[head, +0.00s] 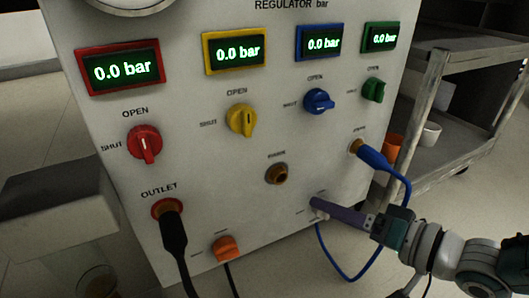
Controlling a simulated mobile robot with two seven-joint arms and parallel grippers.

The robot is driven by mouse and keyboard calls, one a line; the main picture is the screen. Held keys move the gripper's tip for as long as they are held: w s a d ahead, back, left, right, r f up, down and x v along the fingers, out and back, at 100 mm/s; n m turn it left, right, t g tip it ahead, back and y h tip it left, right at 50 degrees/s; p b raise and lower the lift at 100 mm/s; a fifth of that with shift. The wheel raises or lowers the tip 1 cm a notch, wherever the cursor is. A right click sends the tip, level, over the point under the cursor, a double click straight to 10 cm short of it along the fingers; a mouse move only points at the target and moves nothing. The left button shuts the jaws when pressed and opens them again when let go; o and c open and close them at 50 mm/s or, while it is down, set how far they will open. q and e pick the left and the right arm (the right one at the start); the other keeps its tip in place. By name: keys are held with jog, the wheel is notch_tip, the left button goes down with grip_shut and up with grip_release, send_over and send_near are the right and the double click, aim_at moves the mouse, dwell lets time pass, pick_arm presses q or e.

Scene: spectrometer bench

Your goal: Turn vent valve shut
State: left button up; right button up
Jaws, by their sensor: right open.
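The pale panel (225,130) carries several valve knobs, and no readable label says "vent". A small whitish knob (319,214) sits low on the right of the panel, mostly hidden by my right gripper, so its angle cannot be told. My right gripper (316,205) is open, with its purple fingers reaching in from the right and their tips at this knob. Whether they touch it cannot be told. An orange knob (226,248) sits low at the middle; the small labels near both are unreadable. My left gripper is not in view.
Red (145,144), yellow (242,120), blue (319,101) and green (374,90) knobs sit under displays reading 0.0 bar. A black hose (174,240) hangs from the outlet; a blue cable (408,188) loops beside my right gripper. A shelf cart (445,130) stands at right.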

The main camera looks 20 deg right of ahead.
jog(key=shift+s+d, duration=0.15)
jog(key=shift+s, duration=0.05)
jog(key=shift+w, duration=0.15)
jog(key=c, duration=0.4)
grip_shut()
